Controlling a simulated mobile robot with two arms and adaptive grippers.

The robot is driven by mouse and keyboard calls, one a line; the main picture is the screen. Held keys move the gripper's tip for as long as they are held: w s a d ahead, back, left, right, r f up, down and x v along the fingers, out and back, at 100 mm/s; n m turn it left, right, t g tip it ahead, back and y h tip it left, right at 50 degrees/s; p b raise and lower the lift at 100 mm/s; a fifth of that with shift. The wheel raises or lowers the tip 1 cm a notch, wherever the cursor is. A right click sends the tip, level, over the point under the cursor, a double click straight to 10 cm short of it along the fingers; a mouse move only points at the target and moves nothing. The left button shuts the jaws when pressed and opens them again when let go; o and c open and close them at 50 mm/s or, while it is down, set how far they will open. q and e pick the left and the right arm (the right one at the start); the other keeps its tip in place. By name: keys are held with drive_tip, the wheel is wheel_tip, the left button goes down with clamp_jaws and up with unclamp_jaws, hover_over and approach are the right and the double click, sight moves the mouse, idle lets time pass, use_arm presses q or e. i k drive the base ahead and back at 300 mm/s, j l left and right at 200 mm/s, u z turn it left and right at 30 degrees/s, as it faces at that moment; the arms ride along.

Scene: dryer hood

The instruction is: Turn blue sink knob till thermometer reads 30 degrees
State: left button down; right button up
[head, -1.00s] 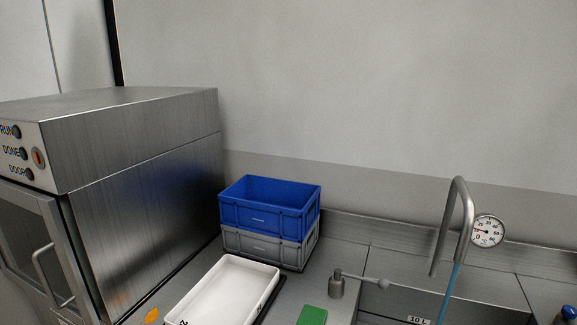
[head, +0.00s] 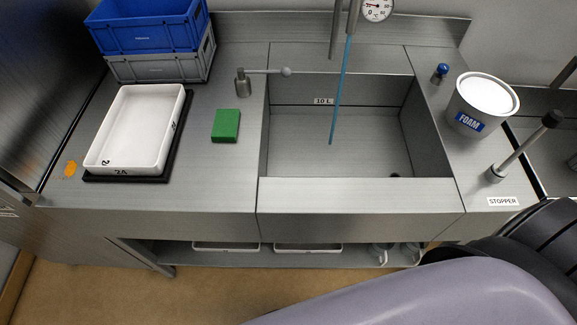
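The blue sink knob (head: 441,70) stands upright on the counter to the right of the sink's back corner. The round thermometer (head: 377,9) is at the top edge, partly cut off, beside the faucet (head: 335,30). Its needle points left toward the low numbers; the exact reading is too small to tell. A thin blue stream (head: 342,90) runs from the faucet into the sink (head: 350,190). Neither gripper is visible. Part of my arm covers the lower right, well apart from the knob.
A white FOAM tub (head: 485,95) stands right of the knob, and the stopper lever (head: 520,147) is in front of it. A metal lever (head: 243,84), green block (head: 226,125), white tray (head: 135,130) and stacked crates (head: 150,28) are left of the sink.

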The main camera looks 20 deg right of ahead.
sight(442, 69)
drive_tip(key=z, duration=1.7)
